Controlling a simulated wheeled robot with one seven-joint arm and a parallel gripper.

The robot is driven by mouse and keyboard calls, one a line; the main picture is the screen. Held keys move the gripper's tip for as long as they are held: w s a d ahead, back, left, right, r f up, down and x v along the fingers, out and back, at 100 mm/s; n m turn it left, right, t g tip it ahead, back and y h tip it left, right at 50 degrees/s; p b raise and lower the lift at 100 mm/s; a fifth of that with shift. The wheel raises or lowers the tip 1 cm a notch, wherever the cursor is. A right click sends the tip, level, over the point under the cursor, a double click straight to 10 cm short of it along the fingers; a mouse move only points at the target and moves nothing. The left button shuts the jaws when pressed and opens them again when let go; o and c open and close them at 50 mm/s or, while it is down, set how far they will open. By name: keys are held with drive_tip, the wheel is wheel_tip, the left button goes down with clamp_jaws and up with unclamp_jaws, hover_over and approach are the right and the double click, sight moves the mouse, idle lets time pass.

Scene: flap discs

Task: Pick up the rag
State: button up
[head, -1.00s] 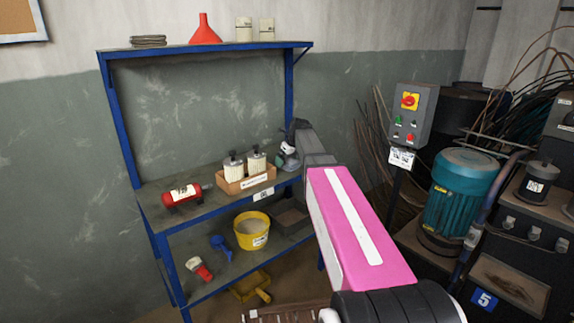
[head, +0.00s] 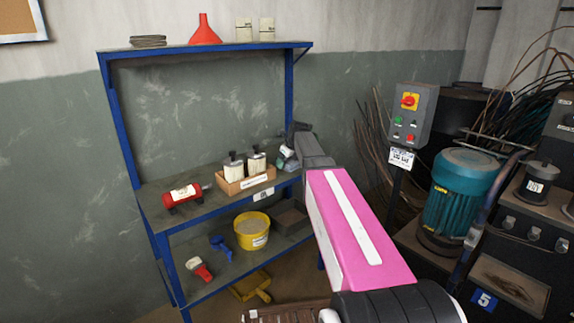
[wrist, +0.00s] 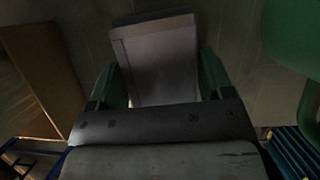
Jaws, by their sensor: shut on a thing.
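My gripper (head: 287,157) is over the right end of the middle shelf, beside the brush box, and is small and partly hidden by my wrist in the head view. In the wrist view, its two green fingers (wrist: 165,80) are closed on the sides of a pale grey, flat, box-like thing (wrist: 160,62). I cannot tell for sure whether this is the rag. A small pale patch shows at the fingers in the head view. A dark, flat, folded-looking stack (head: 148,41) lies on the top shelf at the left; I cannot tell if it is cloth.
A blue shelf rack (head: 120,125) stands against the wall. The brush box (head: 250,183) is close left of my gripper, with a red cylinder (head: 185,195) farther left. A yellow bucket (head: 251,240) is on the lower shelf. A control box (head: 411,115) and teal motor (head: 458,190) stand right.

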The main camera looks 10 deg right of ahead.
wheel_tip(320, 180, up, 10)
drive_tip(key=shift+r, duration=0.1)
idle(0.6)
drive_tip(key=shift+o, duration=0.4)
